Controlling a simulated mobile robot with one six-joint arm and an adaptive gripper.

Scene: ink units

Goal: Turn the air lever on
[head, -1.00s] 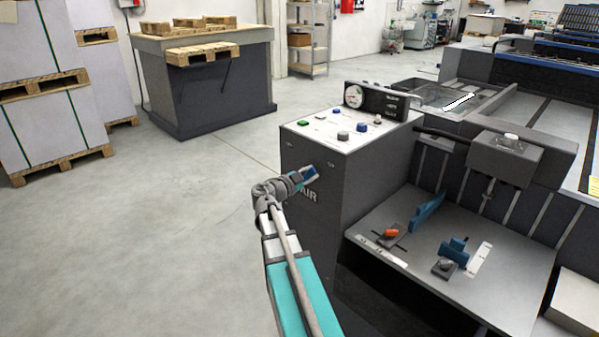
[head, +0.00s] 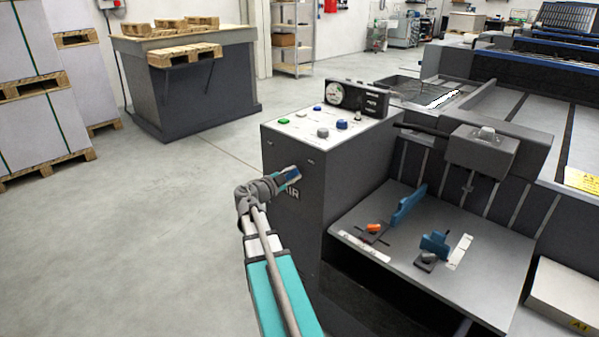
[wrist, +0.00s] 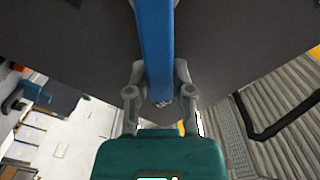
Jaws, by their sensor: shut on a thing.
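The air lever is a blue bar (wrist: 155,45) in the wrist view, running from the top edge down between the fingers. My gripper (wrist: 157,95) is shut on this lever, one finger on each side of it. In the head view my gripper (head: 287,176) is at the front face of the grey control cabinet (head: 284,225), beside the letters "AIR", whose first letter is partly hidden. Only a small bit of blue shows there, and the lever's pivot is hidden in both views.
The cabinet top carries several buttons and a gauge (head: 333,91). To the right is a grey feed table (head: 400,256) with blue guides (head: 409,205). A workbench with pallets (head: 185,85) stands at the back left. The floor (head: 130,240) to the left is clear.

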